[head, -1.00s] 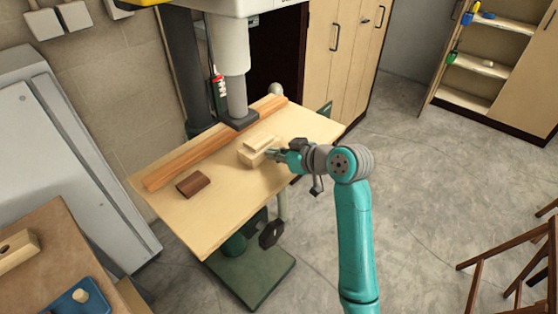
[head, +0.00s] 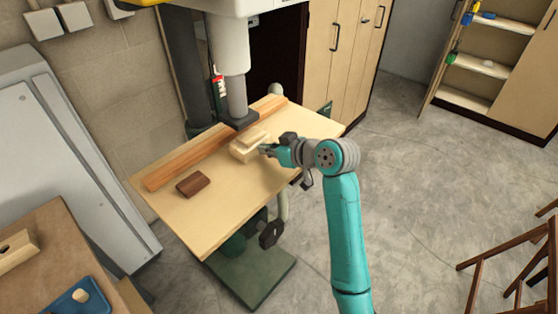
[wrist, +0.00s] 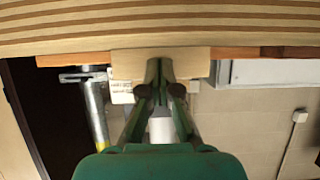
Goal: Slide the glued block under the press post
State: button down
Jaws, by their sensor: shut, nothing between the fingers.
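The glued block (head: 245,153), pale wood in stacked layers, lies on the press table (head: 215,215), just in front of the press post (head: 236,95) and its dark foot (head: 241,121). The block's far side is close to the wooden fence (head: 175,172); I cannot tell whether they touch. My gripper (head: 264,149) is shut and empty, its fingertips at the block's near right side. In the wrist view the shut fingers (wrist: 160,78) are in front of the block's pale face (wrist: 128,64), seemingly against it.
A dark brown wooden block (head: 193,184) lies on the table left of the glued block. The front left of the table is bare. A bench with a blue tray (head: 78,298) stands at lower left.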

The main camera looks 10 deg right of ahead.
aim_at(258, 143)
jog(key=shift+w+a, duration=0.95)
jog(key=shift+w, duration=0.3)
jog(key=shift+s+d+r, duration=0.15)
jog(key=shift+s+d, duration=0.75)
jog(key=shift+s, duration=0.35)
jog(key=shift+s+d+r, duration=0.2)
jog(key=shift+s+d, duration=0.7)
jog(key=shift+s, duration=0.3)
jog(key=shift+s+d+r, duration=0.15)
jog(key=shift+s+d, duration=0.75)
jog(key=shift+s, duration=0.35)
